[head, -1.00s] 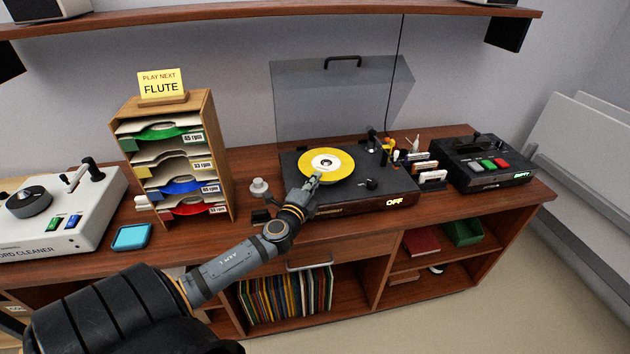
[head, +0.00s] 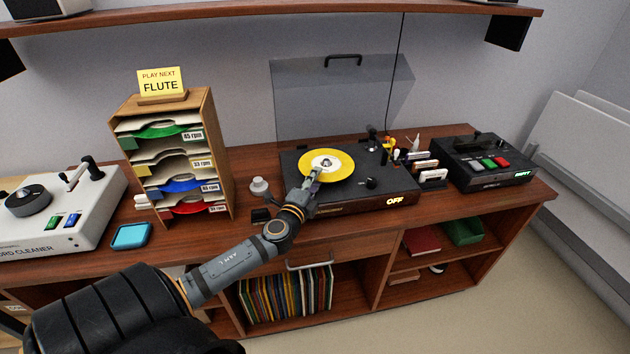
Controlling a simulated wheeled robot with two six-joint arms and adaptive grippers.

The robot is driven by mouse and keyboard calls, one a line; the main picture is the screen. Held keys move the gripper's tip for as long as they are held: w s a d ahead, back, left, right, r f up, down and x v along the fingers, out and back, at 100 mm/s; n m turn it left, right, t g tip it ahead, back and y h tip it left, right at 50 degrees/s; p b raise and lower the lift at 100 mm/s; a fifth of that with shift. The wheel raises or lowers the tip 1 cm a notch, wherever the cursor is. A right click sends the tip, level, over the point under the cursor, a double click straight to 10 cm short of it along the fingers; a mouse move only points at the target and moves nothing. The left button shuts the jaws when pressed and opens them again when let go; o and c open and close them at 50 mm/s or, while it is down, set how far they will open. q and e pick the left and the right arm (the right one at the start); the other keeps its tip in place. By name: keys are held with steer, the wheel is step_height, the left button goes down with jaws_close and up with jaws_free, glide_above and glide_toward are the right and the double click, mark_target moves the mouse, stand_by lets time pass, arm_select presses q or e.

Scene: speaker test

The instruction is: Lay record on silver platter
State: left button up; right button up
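A yellow record (head: 338,172) with a pale centre lies flat over the turntable (head: 352,198), which has a black top, a wooden front and a lit OFF label. The record covers the place of the silver platter, so I do not see the platter. I cannot tell whether the record rests or is slightly above it. My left gripper (head: 317,174) is at the record's front-left edge, its fingertips overlapping the record. The fingers are too small to show whether they grip it. My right gripper is not in view.
The clear lid (head: 335,100) stands raised behind. A wooden record rack (head: 225,150) with a FLUTE sign (head: 160,85) stands left. A white record cleaner (head: 75,215) is further left. A black box with coloured buttons (head: 485,165) stands right. A small grey knob-like piece (head: 260,187) is beside the turntable.

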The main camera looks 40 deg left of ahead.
arm_select(q)
steer(key=shift+c, duration=1.2)
steer(key=shift+s, duration=0.1)
steer(key=shift+s+d, duration=0.15)
steer(key=shift+s, duration=0.45)
steer(key=p+v, duration=0.1)
steer(key=v, duration=0.4)
steer(key=shift+s+d, duration=0.1)
steer(key=shift+s, duration=0.2)
